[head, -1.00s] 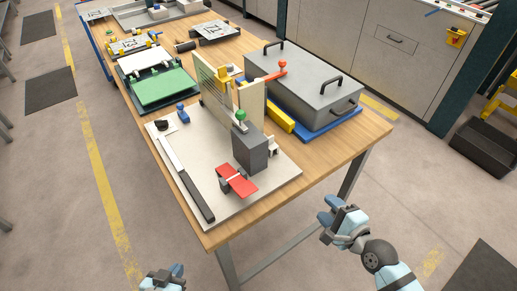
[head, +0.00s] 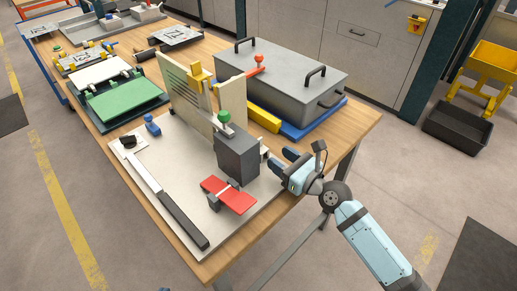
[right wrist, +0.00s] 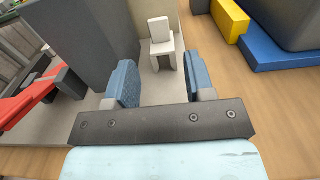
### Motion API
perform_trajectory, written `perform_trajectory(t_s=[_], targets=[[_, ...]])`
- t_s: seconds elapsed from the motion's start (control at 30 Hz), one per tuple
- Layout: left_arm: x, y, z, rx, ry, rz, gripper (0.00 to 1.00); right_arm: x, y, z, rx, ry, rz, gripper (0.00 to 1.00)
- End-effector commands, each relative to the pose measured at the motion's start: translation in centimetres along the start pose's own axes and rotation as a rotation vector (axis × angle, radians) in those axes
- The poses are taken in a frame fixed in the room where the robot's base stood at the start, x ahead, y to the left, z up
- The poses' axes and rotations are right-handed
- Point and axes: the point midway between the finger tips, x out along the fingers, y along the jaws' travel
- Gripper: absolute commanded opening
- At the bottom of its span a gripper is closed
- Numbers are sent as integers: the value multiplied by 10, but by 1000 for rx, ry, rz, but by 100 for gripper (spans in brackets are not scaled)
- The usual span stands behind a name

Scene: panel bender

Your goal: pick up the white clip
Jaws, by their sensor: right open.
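The white clip (right wrist: 161,42) stands upright on the pale board, past my fingertips in the right wrist view, roughly centred between them. In the head view the clip (head: 264,149) is a small pale shape beside the grey block, partly hidden. My right gripper (head: 282,159) is open and empty, just to the right of the clip near the board's right edge. Its two blue fingers also show in the right wrist view (right wrist: 162,82), apart, with the clip beyond them. My left gripper is not in view.
A tall grey block (head: 237,157) with a green knob stands left of the clip. A red part (head: 228,194) lies in front of it. A yellow block (head: 263,118) and a grey lidded box (head: 287,82) on a blue base lie behind. Bare wood (right wrist: 249,98) is at the right.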

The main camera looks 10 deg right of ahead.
Motion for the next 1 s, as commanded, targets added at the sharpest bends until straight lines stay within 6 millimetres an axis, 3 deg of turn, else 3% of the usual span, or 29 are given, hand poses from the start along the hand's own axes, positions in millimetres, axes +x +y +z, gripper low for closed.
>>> perform_trajectory(t_s=[0.17, 0.5, 0.8, 0.93, 1.0], targets=[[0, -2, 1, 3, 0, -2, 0, 13, 0, 0, 0, 0, 0, 49], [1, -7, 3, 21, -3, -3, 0, 59, 0, 0, -2, 0, 0, 49], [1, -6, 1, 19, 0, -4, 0, 64, 0, 0, -1, 1, 0, 49], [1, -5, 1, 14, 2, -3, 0, 64, 0, 0, -1, 1, 0, 19], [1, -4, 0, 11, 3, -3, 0, 64, 0, 0, -1, 1, 0, 13]])
